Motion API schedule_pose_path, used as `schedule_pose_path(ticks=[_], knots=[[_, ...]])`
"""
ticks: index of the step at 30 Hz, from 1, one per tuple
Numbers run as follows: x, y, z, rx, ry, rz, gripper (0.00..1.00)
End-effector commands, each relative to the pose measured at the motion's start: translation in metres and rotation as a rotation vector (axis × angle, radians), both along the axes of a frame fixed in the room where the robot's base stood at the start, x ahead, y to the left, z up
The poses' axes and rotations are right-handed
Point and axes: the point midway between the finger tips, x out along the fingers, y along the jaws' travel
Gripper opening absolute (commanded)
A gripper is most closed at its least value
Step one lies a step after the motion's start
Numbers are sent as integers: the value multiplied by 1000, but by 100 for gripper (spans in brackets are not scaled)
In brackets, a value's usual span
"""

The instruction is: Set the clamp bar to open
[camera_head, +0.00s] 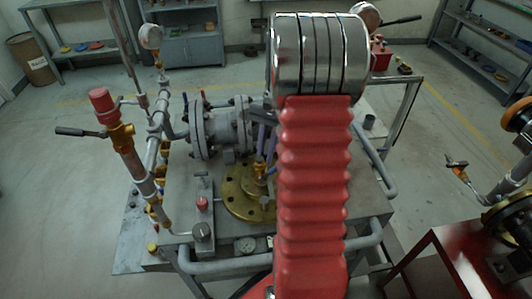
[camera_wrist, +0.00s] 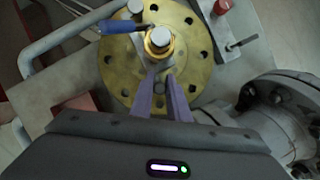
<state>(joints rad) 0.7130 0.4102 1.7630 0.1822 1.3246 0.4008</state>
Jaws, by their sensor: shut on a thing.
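A round brass flange (camera_wrist: 118,75) with several bolt holes lies flat on the grey bench. A stem (camera_wrist: 160,40) with a silver top and brass collar stands at its middle. A bar with a blue grip (camera_wrist: 108,26) reaches left from beside the stem. My gripper (camera_wrist: 165,82) has two purple fingers, closed on a short grey bar just below the stem in the wrist view; this looks like the clamp bar, partly hidden by the fingers. In the head view my gripper (camera_head: 264,140) comes down over the flange (camera_head: 239,196), partly hidden by my red arm.
A grey flanged pipe (camera_head: 212,130) lies behind the flange. Pipework with a red-capped brass valve (camera_head: 112,120) stands left. A tubular rail (camera_head: 225,265) edges the bench.

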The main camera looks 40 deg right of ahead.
Motion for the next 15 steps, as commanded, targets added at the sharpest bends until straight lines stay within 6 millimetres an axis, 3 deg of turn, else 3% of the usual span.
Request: schedule_pose_path(ticks=[3,15], knots=[[0,0,0,0,0,0,0],[0,-3,0,1,1,-1,0]])
